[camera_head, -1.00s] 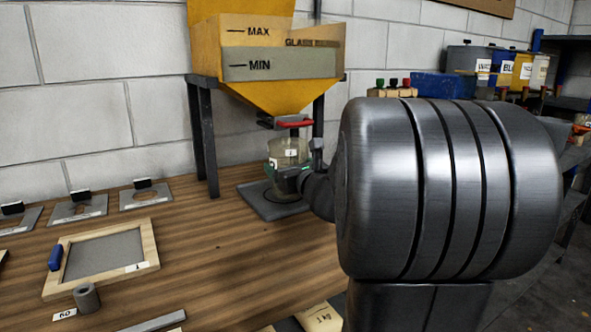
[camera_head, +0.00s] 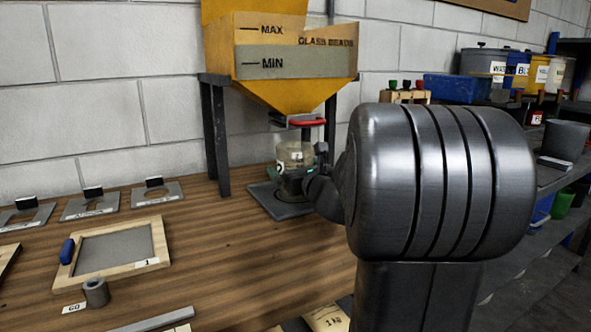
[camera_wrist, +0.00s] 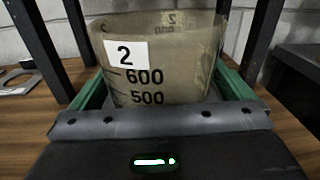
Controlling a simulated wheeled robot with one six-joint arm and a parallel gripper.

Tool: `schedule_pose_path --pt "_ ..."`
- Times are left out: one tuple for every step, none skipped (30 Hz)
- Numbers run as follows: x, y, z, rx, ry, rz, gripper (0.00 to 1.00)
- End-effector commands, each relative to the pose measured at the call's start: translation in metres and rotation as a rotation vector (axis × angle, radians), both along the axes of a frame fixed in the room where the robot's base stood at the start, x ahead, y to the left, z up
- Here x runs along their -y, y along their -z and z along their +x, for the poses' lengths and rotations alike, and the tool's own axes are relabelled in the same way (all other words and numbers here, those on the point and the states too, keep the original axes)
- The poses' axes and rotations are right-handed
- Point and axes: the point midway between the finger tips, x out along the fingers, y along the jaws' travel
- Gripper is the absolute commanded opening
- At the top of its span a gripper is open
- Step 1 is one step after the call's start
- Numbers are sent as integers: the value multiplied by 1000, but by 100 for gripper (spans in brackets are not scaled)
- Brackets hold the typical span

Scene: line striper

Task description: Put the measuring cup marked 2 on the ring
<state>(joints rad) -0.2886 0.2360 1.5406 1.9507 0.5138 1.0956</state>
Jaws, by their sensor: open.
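The measuring cup marked 2 (camera_wrist: 172,60) is a clear, dull-tinted cup with a white "2" label and 500 and 600 marks. In the head view the cup (camera_head: 296,157) stands upright under the yellow hopper, over the grey plate (camera_head: 272,210) that bears the dark ring. My gripper's arm hides part of the cup's base, so I cannot tell how well it is centred on the ring. My gripper (camera_wrist: 163,88) is open, its green fingers on both sides of the cup; contact is unclear. The gripper also shows in the head view (camera_head: 306,180).
The yellow hopper (camera_head: 285,95) with a red handle (camera_head: 307,123) hangs just above the cup, on dark legs (camera_head: 215,140). A wood-framed tray (camera_head: 120,250) and small plates lie at left on the wooden table. A shelf with buckets (camera_head: 484,62) stands at right.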

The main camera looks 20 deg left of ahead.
Motion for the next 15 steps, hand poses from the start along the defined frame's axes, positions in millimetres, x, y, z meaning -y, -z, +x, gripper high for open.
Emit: schedule_pose_path --pt "0 -1 0 0 0 0 100" --pt "0 -2 0 0 0 0 100" --pt "0 -5 0 0 0 0 100" --pt "0 -6 0 0 0 0 100" --pt "4 -5 -3 0 1 0 100" --pt "9 -4 -8 -1 3 -1 100" --pt "12 -4 -11 0 3 0 100" --pt "16 -5 -16 0 3 0 100" --pt "22 -5 -22 0 3 0 100" --pt "27 -5 -27 1 4 1 100" --pt "32 -5 -31 1 4 1 100" --pt "38 -5 -38 0 3 2 100" --pt "42 -5 -43 1 4 1 100" --pt "47 -5 -47 0 4 0 100" --pt "52 -6 -54 2 3 0 100"
